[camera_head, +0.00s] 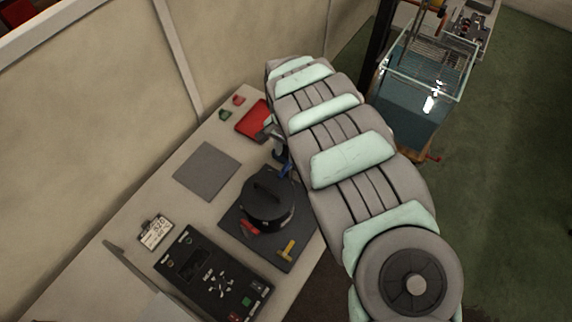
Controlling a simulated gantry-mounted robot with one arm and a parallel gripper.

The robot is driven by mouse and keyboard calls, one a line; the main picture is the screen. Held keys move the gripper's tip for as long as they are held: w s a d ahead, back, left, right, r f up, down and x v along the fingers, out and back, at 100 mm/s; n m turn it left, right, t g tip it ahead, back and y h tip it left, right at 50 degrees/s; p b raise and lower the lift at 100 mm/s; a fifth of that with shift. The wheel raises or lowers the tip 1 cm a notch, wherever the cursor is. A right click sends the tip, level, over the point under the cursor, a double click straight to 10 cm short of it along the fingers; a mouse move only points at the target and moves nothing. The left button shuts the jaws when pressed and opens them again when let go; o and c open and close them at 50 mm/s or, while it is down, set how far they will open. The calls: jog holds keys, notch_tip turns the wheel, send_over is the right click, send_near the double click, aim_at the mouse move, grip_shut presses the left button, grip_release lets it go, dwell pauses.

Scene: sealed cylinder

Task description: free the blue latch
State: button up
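A black round cylinder (268,213) with a handle across its lid stands on a dark square base plate (268,248). The blue latch (286,171) shows in small part at the back right of the cylinder, right beside my arm. A red latch (250,228) is at the cylinder's front left, and a yellow latch (287,250) stands at the front right of the plate. My gripper (281,160) is at the back right of the cylinder, close to the blue latch. My arm hides most of it, so its fingers and any contact with the latch cannot be made out.
A grey square mat (207,171), a red tray (253,122) and small red and green pieces lie on the table behind. A black panel with buttons (212,275) and a small display card (155,232) are in front. A glass tank (420,85) stands at right.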

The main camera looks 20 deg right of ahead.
aim_at(286, 166)
notch_tip(286, 166, down, 6)
jog(key=shift+a+r, duration=0.1)
jog(key=shift+w+f, duration=0.1)
jog(key=shift+f, duration=0.35)
grip_shut()
dwell(0.5)
